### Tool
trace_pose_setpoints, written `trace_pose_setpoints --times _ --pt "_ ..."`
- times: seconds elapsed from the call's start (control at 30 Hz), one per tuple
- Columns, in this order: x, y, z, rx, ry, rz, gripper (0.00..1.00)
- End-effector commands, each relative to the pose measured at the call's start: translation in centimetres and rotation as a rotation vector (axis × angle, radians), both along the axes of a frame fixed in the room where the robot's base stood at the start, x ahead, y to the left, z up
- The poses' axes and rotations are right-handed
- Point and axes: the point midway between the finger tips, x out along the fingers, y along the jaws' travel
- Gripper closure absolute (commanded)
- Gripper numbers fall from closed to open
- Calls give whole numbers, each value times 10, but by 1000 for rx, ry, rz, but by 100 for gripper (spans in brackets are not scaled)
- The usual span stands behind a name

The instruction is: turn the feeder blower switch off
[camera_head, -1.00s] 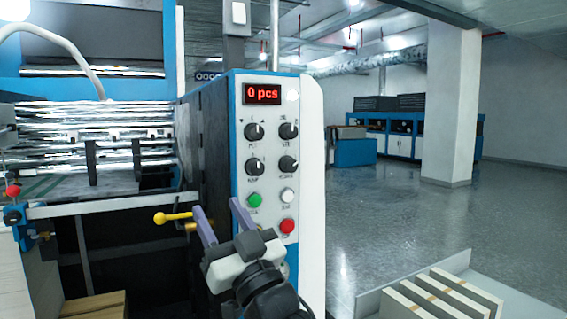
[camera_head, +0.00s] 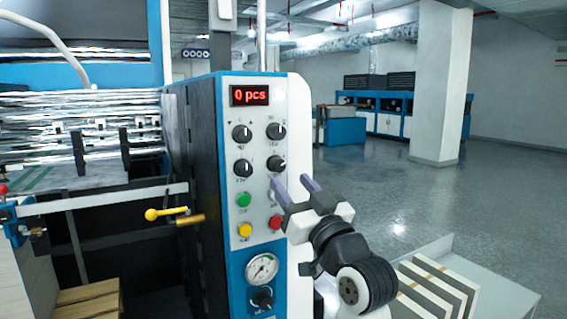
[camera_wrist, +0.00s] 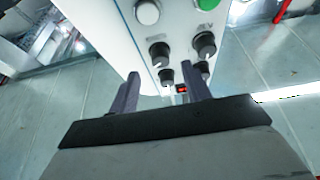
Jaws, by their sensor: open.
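The white-faced control panel (camera_head: 259,105) carries two rows of black rotary knobs with white marks: upper left (camera_head: 242,132), upper right (camera_head: 276,131), lower left (camera_head: 243,168) and lower right (camera_head: 276,163). Their labels are too small to read, so I cannot tell which is the feeder blower switch. My gripper (camera_head: 291,183) is open and empty at the panel's right side, just below the lower right knob. In the wrist view, the panel appears upside down; the knobs (camera_wrist: 159,53) lie beyond and between the open fingers (camera_wrist: 160,82). No contact shows.
Below the knobs are green (camera_head: 243,199), yellow (camera_head: 244,230) and red (camera_head: 276,222) buttons and a pressure gauge (camera_head: 262,268). A display (camera_head: 249,95) reads "0 pcs". A yellow-knobbed lever (camera_head: 165,213) juts out at left. Open floor lies at right, beyond a pallet of boards (camera_head: 440,290).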

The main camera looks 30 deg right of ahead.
Motion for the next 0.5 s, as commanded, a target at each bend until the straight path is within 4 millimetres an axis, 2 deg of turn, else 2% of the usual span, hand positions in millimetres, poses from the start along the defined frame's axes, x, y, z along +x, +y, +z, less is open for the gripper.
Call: trace_pose_setpoints --times 0.03,0.2,0.5 --pt "10 1 8 0 0 3 52" --pt "32 2 15 -1 1 2 52" --pt "43 2 18 -1 -1 0 52"
